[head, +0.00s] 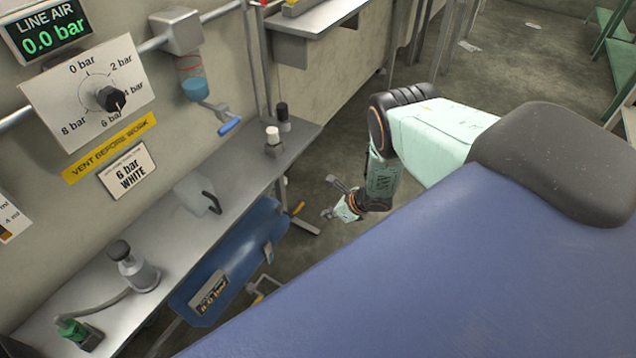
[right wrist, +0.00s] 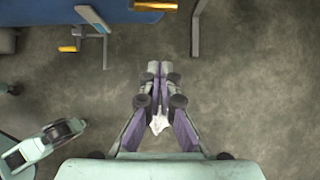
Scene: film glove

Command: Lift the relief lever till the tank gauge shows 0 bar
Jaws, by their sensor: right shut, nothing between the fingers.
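The blue tank (head: 230,262) lies under the metal shelf in the head view. A small dark display plate (head: 208,292) is on its near end; its reading is too small to tell. A yellow-tipped lever (head: 299,208) sticks out near the tank's far end, and another yellow-tipped part (head: 257,298) shows lower down. I cannot tell which is the relief lever. My right gripper (head: 328,197) is to the right of the tank, apart from it. In the right wrist view its fingertips (right wrist: 153,68) are together and empty, with a yellow-ended part (right wrist: 68,48) ahead to the left. My left gripper is out of view.
The metal shelf (head: 165,232) runs above the tank, holding small bottles and fittings. On the wall, the line air display (head: 45,38) reads 0.0 bar above a pressure dial (head: 88,90). A blue-handled valve (head: 229,126) hangs there.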

